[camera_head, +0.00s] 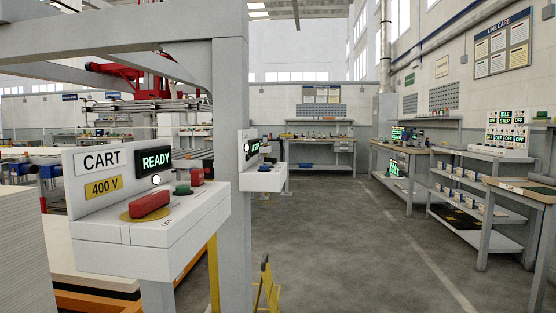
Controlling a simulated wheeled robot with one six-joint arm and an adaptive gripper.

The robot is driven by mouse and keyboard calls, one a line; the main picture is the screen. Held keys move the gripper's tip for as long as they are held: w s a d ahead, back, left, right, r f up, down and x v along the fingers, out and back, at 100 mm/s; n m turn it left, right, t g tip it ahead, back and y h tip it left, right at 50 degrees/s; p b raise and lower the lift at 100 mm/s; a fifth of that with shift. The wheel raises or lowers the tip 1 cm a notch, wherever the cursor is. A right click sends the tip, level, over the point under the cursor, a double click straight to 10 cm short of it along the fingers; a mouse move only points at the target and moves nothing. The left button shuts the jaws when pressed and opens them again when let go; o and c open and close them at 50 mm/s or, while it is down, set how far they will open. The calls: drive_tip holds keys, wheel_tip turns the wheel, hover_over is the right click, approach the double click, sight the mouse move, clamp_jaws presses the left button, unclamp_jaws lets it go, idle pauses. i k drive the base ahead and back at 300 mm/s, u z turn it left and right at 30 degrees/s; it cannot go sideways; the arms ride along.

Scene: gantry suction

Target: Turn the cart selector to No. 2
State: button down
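The cart control box (150,235) stands at the left foreground, a pale grey console with an upright back plate. A white CART label (103,161), a yellow 400 V label (103,188) and a dark display reading READY (155,160) are on the back plate. A red bar handle (149,204) sits on a yellow disc on the console's sloping top; it appears to be the selector. Small lettering near it seems to read OFF; no No. 2 mark is legible. My gripper is not in view.
A green button (182,189) and a red one (197,175) sit right of the handle. A grey gantry post (230,120) and a second control box (262,180) stand behind. A yellow stand (266,287) is near the post. Open floor (350,240) lies to the right, before workbenches.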

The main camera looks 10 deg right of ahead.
sight(273, 160)
drive_tip(key=z, duration=0.35)
drive_tip(key=i, duration=0.45)
drive_tip(key=z, duration=1)
drive_tip(key=i, duration=2.7)
drive_tip(key=u, duration=1.55)
drive_tip(key=i, duration=0.55)
drive_tip(key=u, duration=0.65)
